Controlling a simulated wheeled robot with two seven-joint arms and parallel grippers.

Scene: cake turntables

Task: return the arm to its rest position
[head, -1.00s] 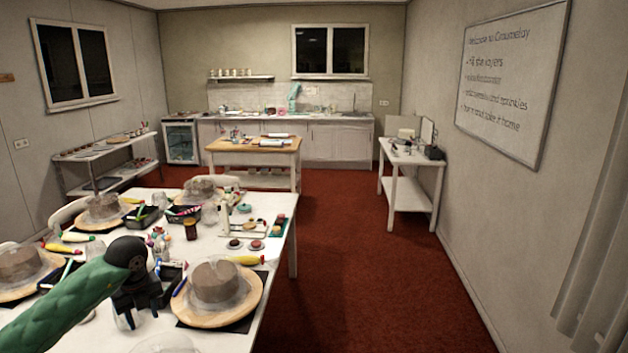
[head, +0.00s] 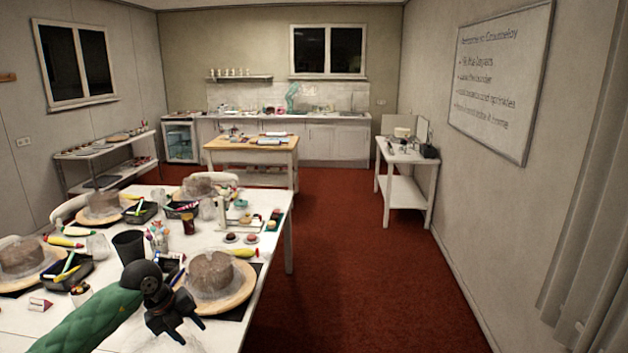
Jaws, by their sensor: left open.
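My left gripper (head: 178,325) is black, on a green padded arm that comes in from the lower left in the head view. It is open, its fingers apart and pointing down with nothing between them. It is over the front part of the white table (head: 90,325), in front of the nearest cake turntable (head: 237,295). A brown cake (head: 212,275) stands on that turntable, and the gripper partly covers the turntable's front left. My right gripper is not in view.
Another turntable with a cake (head: 22,256) is at the left. A black cup (head: 129,246), dark trays (head: 66,272) and piping bags (head: 66,242) crowd the table. Red floor (head: 350,270) is free to the right. A white side table (head: 405,157) stands by the right wall.

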